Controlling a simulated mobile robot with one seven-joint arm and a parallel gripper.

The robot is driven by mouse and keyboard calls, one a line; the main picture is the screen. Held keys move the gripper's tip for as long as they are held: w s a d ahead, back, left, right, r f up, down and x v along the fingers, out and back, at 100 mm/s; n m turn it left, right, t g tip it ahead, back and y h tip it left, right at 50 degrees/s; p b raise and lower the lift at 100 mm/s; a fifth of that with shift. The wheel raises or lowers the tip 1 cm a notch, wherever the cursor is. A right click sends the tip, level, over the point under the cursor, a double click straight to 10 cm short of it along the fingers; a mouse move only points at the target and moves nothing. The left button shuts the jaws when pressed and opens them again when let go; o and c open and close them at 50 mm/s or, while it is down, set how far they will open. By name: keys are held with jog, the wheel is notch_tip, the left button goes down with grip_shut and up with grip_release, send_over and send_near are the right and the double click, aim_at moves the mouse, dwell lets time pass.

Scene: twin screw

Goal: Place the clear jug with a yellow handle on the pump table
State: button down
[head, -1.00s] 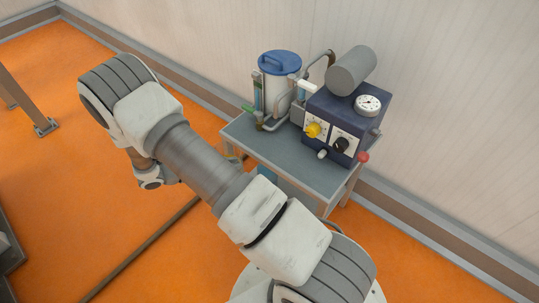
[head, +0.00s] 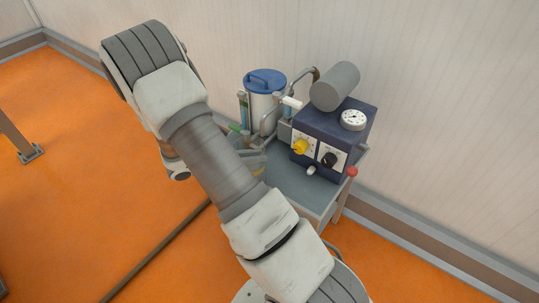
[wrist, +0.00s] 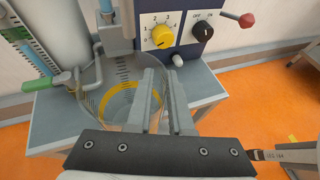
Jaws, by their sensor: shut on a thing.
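The clear jug (wrist: 118,92) shows in the wrist view as a see-through cylinder with dark scale marks and a curved yellow band. My gripper (wrist: 160,78) is shut on it at its right side, and the exact grip is partly hidden by the fingers. The pump table (wrist: 55,125) has a grey top and lies behind and below the jug; I cannot tell whether the jug touches it. In the head view the pump table (head: 312,192) stands against the wall. My arm covers its left front part and most of the jug (head: 259,171).
A dark blue pump box (head: 330,133) with a yellow knob, gauge and grey cylinder fills the table's back right. A white canister with a blue lid (head: 265,82) stands at the back left, beside pipes and a green-handled valve (wrist: 50,82). The table's front strip is bare.

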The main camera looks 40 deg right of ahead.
jog(key=shift+d, duration=0.6)
jog(key=b+x, duration=0.1)
jog(key=x, duration=0.2)
jog(key=shift+d+f, duration=0.15)
jog(key=shift+d, duration=0.25)
jog(key=shift+b, duration=0.3)
jog(key=shift+f, duration=0.2)
jog(key=c, duration=0.8)
grip_release()
jog(key=shift+r, duration=0.1)
